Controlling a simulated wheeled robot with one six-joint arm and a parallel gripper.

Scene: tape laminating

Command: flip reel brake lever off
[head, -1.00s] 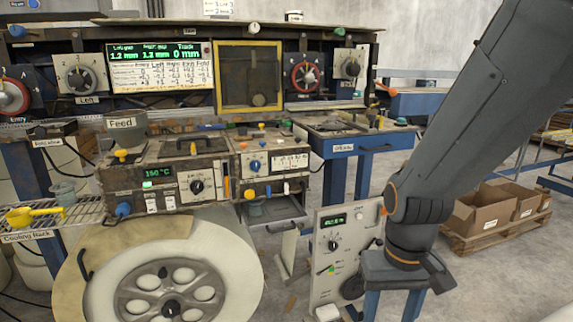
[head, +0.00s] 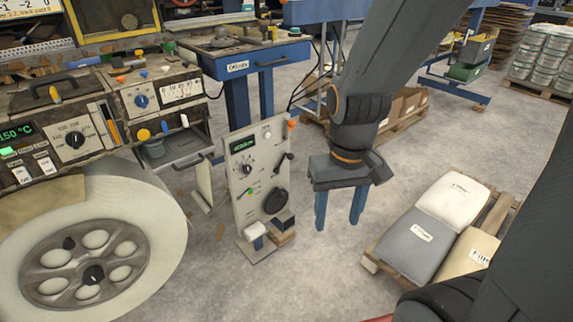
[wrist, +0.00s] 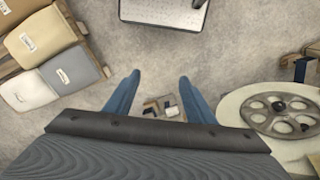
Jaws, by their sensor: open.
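A small upright control panel (head: 262,150) stands on the floor near the middle of the head view. It has a green display, a black knob, a green-tipped switch (head: 250,191), a black lever (head: 283,161) and a round black wheel (head: 276,201). I cannot read its labels, so I cannot tell which part is the reel brake lever. My gripper (head: 338,207) is to the right of the panel, pointing down, open and empty. In the wrist view the open blue fingers (wrist: 158,80) have bare floor between their tips.
A large white reel (head: 165,220) is left of the panel, and its hub shows in the wrist view (wrist: 280,112). A worn machine (head: 75,105) and a blue table (head: 250,62) stand behind. A pallet with bags (head: 425,235) lies right. Floor between is clear.

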